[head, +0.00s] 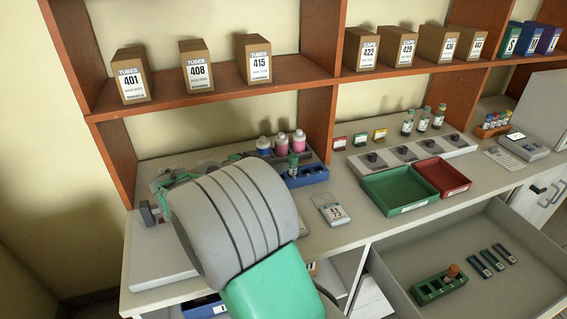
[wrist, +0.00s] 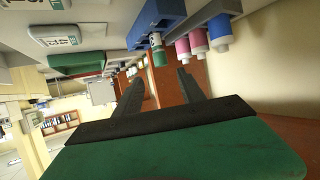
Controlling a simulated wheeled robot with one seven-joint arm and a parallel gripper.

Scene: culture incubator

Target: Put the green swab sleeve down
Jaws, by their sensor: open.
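A small green sleeve-like piece (head: 294,161), which looks like the swab sleeve, stands upright in the blue rack (head: 309,178) on the bench. In the wrist view the green piece (wrist: 158,55) shows against the blue rack (wrist: 153,17), upside down in that picture. My gripper (wrist: 159,88) is open, with both dark fingers apart and nothing between them. The green piece is beyond the fingertips, apart from them. In the head view my grey and green arm hides most of my gripper.
Pink-and-white bottles (head: 281,145) stand close behind the blue rack. A white labelled device (head: 332,211) lies in front of it. A green tray (head: 399,187) and a red tray (head: 441,177) are to the right. An open drawer (head: 480,236) juts out below. Shelves with boxes hang above.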

